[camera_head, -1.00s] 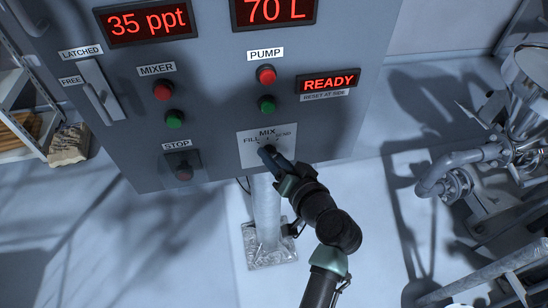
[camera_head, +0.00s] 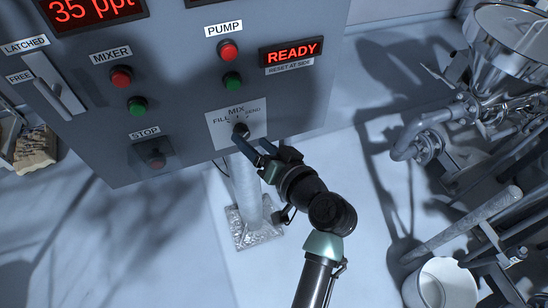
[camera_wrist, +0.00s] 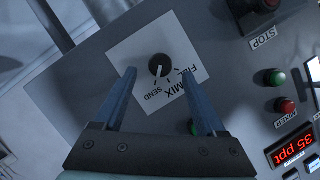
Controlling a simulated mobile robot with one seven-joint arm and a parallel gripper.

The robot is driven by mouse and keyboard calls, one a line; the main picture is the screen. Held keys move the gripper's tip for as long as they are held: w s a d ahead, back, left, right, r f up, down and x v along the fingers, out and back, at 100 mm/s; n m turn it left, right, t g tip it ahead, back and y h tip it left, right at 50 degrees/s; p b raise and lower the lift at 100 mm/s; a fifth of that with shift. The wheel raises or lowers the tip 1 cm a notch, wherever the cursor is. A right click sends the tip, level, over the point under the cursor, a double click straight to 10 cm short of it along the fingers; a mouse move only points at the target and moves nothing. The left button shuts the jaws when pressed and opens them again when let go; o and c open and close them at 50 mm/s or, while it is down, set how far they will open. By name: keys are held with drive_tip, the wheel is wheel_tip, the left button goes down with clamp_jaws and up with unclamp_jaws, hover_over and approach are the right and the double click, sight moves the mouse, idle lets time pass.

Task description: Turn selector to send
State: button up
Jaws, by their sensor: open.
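The selector knob (camera_head: 240,130) is a small black dial on a white plate (camera_head: 222,138) marked FILL, MIX and SEND, low on the grey panel. In the wrist view the knob (camera_wrist: 160,66) shows a short pale pointer line, which seems to point toward the SEND label (camera_wrist: 153,92). My gripper (camera_head: 257,147) is open and empty in front of the plate. In the wrist view the knob appears between and slightly beyond the fingertips of my gripper (camera_wrist: 159,72). The fingers look clear of it.
Red and green PUMP buttons (camera_head: 230,66) sit above the plate, with a READY display (camera_head: 291,51) at right. The STOP button (camera_head: 155,160) is at lower left. Metal pipes (camera_head: 425,140) and a white bucket (camera_head: 440,285) stand at right. The floor before the panel is clear.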

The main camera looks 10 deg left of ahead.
drive_tip(key=v, duration=0.9)
drive_tip(key=shift+b, duration=0.35)
drive_tip(key=shift+d, duration=0.1)
